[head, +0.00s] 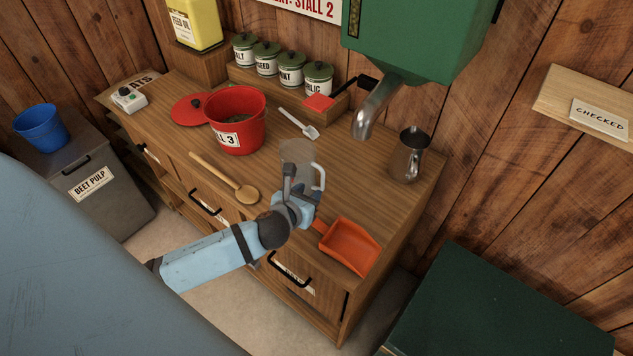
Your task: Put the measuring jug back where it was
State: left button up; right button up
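The clear measuring jug (297,152) is at the middle of the wooden counter, upright, with its handle to the right. My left gripper (290,177) is at the near side of the jug, with its fingers overlapping the jug's lower part. The jug's base is hidden behind the gripper, so I cannot tell whether it rests on the counter or whether the fingers are closed on it. My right gripper is out of view.
An orange scoop (350,246) lies right of my gripper. A wooden spoon (226,179), red bucket (238,125) and white scoop (299,123) lie left and behind. A metal pitcher (409,157) stands right, near the green dispenser's spout (377,105). Counter (352,187) between is clear.

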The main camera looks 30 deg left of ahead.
pick_arm(q)
jog(key=shift+v, duration=1.15)
jog(key=s+d+f+n, duration=0.1)
jog(key=n, duration=0.1)
jog(key=s+d+f+n+h, duration=0.1)
jog(key=n, duration=0.2)
jog(key=s+d+f+n+g, duration=0.1)
jog(key=s+f+n, duration=0.1)
jog(key=shift+s+d+n+h, duration=0.1)
jog(key=shift+d+n+h, duration=0.15)
jog(key=shift+n+h, duration=0.05)
jog(key=s+d+f+n+h, duration=0.1)
jog(key=s+d+f+n, duration=0.2)
jog(key=n, duration=0.9)
jog(key=s+d+f+n+g+h, duration=0.1)
jog(key=s+d+f+n+h, duration=0.1)
jog(key=s+n, duration=0.5)
jog(key=d+f+n, duration=0.1)
jog(key=d+n, duration=0.1)
jog(key=n, duration=0.3)
jog(key=shift+d, duration=0.4)
jog(key=shift+s+f, duration=0.1)
